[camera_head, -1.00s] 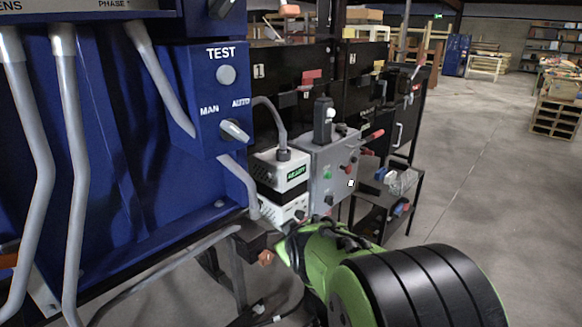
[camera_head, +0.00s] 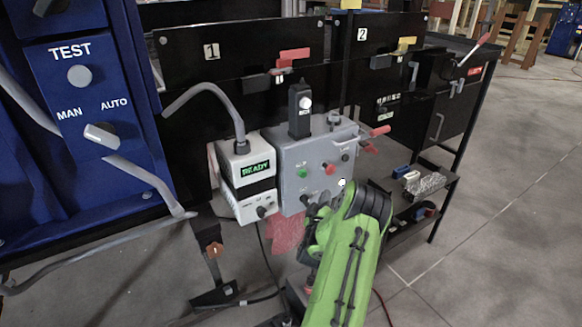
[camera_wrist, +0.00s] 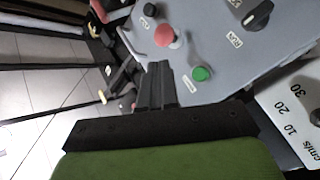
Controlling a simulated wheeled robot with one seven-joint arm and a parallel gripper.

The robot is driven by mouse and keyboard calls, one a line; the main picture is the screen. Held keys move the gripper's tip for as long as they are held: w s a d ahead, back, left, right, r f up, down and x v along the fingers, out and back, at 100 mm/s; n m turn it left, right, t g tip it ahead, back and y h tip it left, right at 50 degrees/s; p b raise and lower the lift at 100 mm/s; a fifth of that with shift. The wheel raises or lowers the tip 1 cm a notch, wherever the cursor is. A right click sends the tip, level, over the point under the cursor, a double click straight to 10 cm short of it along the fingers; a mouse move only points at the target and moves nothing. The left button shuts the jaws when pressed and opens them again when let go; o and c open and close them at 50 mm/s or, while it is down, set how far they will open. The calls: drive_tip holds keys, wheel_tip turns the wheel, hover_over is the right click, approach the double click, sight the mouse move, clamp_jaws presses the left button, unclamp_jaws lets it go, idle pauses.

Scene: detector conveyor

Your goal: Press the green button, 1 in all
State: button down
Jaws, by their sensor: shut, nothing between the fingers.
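The green button (camera_head: 302,172) sits on the front of a grey control box (camera_head: 292,200), to the left of a red button (camera_head: 329,169). In the wrist view the green button (camera_wrist: 201,74) is just right of my gripper (camera_wrist: 157,68), and the red button (camera_wrist: 165,37) is beyond the fingertips. My gripper is shut and empty, its tips over or close to the panel between the two buttons. I cannot tell whether they touch it. In the head view my green arm covers the lower right of the box and hides the fingertips.
A white unit with a READY display (camera_head: 255,169) stands left of the box. A blue cabinet (camera_head: 130,150) with TEST and MAN/AUTO controls is further left. A red-handled lever (camera_head: 380,131) juts out at the box's right. A black shelf rack (camera_head: 440,185) stands to the right.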

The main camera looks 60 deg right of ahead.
sight(303, 175)
drive_tip(key=w+d+p, duration=0.2)
drive_tip(key=w+d, duration=0.1)
drive_tip(key=w, duration=0.4)
drive_tip(key=shift+w+d, duration=0.4)
drive_tip(key=shift+w, duration=0.1)
idle(2.0)
drive_tip(key=shift+w+d+p, duration=0.15)
drive_tip(key=shift+w+p, duration=0.15)
drive_tip(key=shift+p, duration=0.05)
